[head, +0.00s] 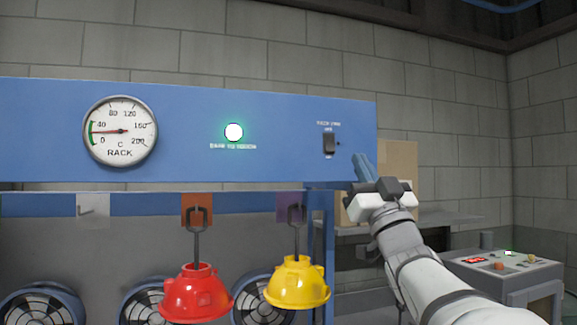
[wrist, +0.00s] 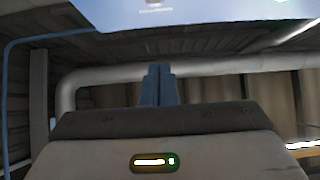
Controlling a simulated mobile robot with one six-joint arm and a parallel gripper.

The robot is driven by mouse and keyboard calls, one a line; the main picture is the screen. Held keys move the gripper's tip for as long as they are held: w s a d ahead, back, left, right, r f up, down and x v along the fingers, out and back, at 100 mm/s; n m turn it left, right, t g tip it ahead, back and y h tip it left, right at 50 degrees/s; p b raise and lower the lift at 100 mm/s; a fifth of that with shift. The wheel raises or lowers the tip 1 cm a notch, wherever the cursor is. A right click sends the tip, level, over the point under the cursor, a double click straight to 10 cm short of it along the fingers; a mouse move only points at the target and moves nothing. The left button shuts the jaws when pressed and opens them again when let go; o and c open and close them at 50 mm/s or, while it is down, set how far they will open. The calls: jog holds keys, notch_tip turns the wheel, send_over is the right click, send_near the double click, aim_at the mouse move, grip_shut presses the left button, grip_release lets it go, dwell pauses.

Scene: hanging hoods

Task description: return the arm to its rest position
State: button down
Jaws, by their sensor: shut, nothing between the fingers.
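My gripper (head: 362,165) is at the right end of the blue panel in the head view, its blue fingers pointing up and a little left. The fingers are together with nothing between them. They are just below and right of a dark switch (head: 329,144); I cannot tell the depth gap, but the switch shows uncovered. In the wrist view the shut fingers (wrist: 157,85) point up in front of a pale pipe, under the bright blue underside of something. My arm reaches in from the lower right.
A red helmet (head: 195,295) and a yellow helmet (head: 297,284) hang from hooks under the blue panel (head: 200,95), left of my arm. A gauge (head: 120,131) and a lit green-white lamp (head: 234,132) are on the panel. A cardboard box (head: 398,165) and a control console (head: 505,268) stand to the right.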

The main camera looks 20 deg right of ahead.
jog(key=shift+s+f, duration=0.15)
jog(key=shift+f, duration=0.05)
dwell(0.4)
jog(key=w+a+f+m+g+h, duration=0.2)
jog(key=f+g, duration=0.4)
jog(key=f, duration=0.7)
jog(key=w+a+f+m+g+h, duration=0.25)
jog(key=f+g, duration=0.35)
jog(key=f, duration=0.7)
jog(key=s+a+f+n+g+y, duration=0.2)
jog(key=s+a+f+g, duration=0.3)
jog(key=s+f, duration=0.5)
jog(key=s+a+f+n+g+y, duration=0.2)
jog(key=s+a+f+g, duration=0.4)
jog(key=f, duration=0.7)
jog(key=s+g, duration=0.2)
jog(key=s, duration=0.2)
jog(key=shift+f, duration=0.4)
jog(key=shift+a, duration=0.1)
